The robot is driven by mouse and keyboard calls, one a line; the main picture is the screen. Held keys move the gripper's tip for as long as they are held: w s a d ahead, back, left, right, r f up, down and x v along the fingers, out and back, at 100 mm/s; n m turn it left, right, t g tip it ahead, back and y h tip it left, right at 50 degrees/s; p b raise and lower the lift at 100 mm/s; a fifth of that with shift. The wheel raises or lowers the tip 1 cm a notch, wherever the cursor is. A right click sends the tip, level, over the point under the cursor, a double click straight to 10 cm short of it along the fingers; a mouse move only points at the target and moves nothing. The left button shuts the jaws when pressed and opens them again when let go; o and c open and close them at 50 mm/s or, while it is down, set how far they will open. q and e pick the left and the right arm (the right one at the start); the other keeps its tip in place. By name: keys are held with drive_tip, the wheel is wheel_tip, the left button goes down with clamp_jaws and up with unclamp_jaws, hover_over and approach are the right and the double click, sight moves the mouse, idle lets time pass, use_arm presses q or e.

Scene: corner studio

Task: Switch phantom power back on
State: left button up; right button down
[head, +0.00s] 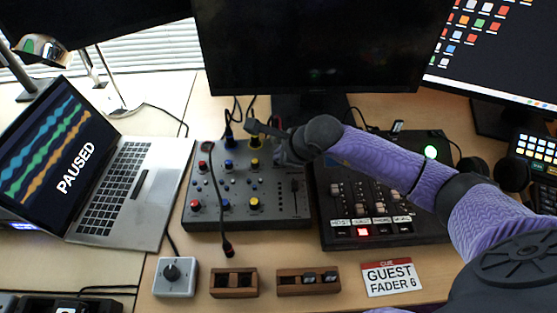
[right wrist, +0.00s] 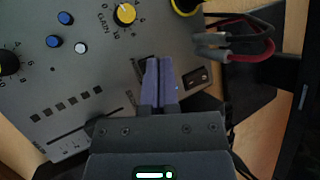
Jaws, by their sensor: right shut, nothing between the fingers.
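The grey mixer (head: 245,190) lies on the desk with blue, red and yellow knobs and a fader at its right. My right gripper (head: 281,156) is above the mixer's back right part. In the right wrist view the two purple fingers (right wrist: 160,82) are shut together, with nothing between them, over the mixer panel (right wrist: 105,75). A small black rocker switch (right wrist: 196,78) sits on the panel just right of the fingertips. I cannot read its label or its position, nor tell whether the fingers touch the panel. My left gripper is not in view.
Plugs with red and black cables (right wrist: 240,45) stand near the switch. A darker fader console (head: 375,205) is right of the mixer. A laptop (head: 100,165) reads PAUSED at the left. A grey knob box (head: 175,277), wooden switch blocks (head: 234,283) and a GUEST FADER 6 card (head: 391,278) lie in front.

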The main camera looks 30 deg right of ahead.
drive_tip(key=shift+f, duration=0.2)
drive_tip(key=shift+r+p, duration=0.45)
drive_tip(key=shift+r, duration=0.3)
drive_tip(key=shift+f, duration=0.1)
wheel_tip(320, 180, up, 6)
drive_tip(key=p, duration=0.4)
